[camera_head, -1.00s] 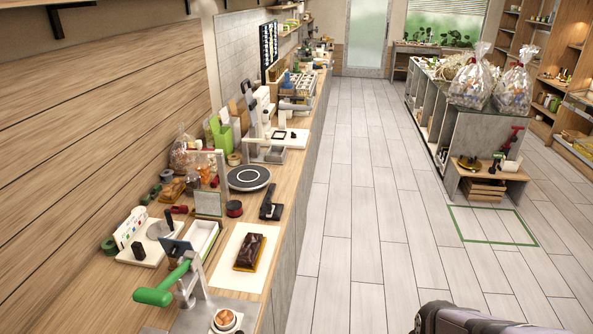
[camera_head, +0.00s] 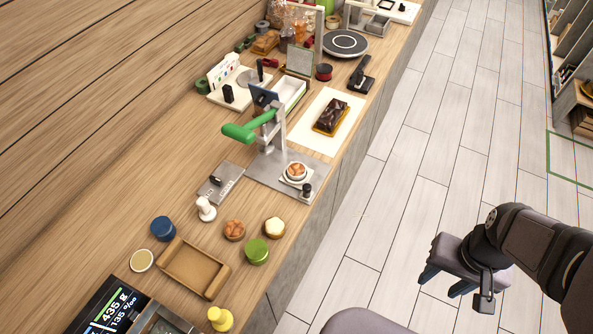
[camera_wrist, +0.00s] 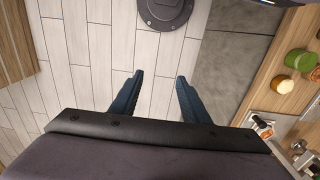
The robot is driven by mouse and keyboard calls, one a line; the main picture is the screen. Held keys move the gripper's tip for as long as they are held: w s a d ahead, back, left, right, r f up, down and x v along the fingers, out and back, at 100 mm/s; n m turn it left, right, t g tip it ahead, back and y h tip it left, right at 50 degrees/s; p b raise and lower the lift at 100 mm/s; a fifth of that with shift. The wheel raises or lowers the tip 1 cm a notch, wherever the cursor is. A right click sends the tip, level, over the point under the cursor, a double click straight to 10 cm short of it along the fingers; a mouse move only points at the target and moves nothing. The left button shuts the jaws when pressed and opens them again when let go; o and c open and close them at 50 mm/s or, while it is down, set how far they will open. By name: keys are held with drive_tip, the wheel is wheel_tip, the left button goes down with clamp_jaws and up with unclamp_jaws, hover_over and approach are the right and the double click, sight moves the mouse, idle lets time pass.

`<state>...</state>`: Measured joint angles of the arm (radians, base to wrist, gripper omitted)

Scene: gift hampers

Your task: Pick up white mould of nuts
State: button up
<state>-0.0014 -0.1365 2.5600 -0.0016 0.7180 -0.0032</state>
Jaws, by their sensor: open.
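A small white mould (camera_head: 296,171) with orange-brown nuts in it sits on the grey base plate of a press with a green handle (camera_head: 240,132). What looks like the same mould shows at the right of the wrist view (camera_wrist: 265,131). My gripper (camera_head: 445,282) is open and empty, out over the floor to the right of the counter and well apart from the mould. Its two blue fingers (camera_wrist: 160,79) show in the wrist view with only floor between them.
A green-lidded jar (camera_head: 257,251), a wooden tray (camera_head: 194,268), a white stamp (camera_head: 206,209) and a yellow knob-topped item (camera_head: 220,318) stand near the mould. The floor between gripper and counter is clear.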

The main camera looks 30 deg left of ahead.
idle(0.4)
drive_tip(key=o, duration=0.6)
drive_tip(key=shift+o, duration=0.2)
